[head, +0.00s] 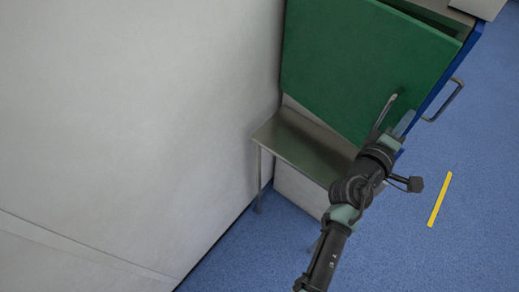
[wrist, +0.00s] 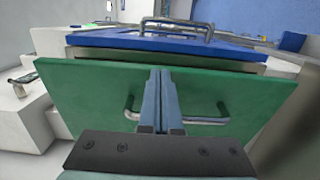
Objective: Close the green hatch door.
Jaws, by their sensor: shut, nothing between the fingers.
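The green hatch door (head: 360,60) is a flat panel in the upper middle of the head view. It stands ajar, with a dark gap (head: 430,14) along its upper right edge. In the wrist view the door (wrist: 85,90) spans the picture, with its grey bar handle (wrist: 131,108) partly hidden behind my fingers. My gripper (head: 396,108) is at the door's lower right part in the head view. In the wrist view my gripper (wrist: 161,73) is shut and empty, its fingers together in front of the door. I cannot tell whether they touch it.
A blue panel (wrist: 110,40) with a metal handle (wrist: 178,24) lies beyond the door; this handle (head: 443,100) also shows in the head view. A metal bench (head: 300,145) stands below the door. A pale wall (head: 130,110) fills the left. Blue floor (head: 470,230) is open at right.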

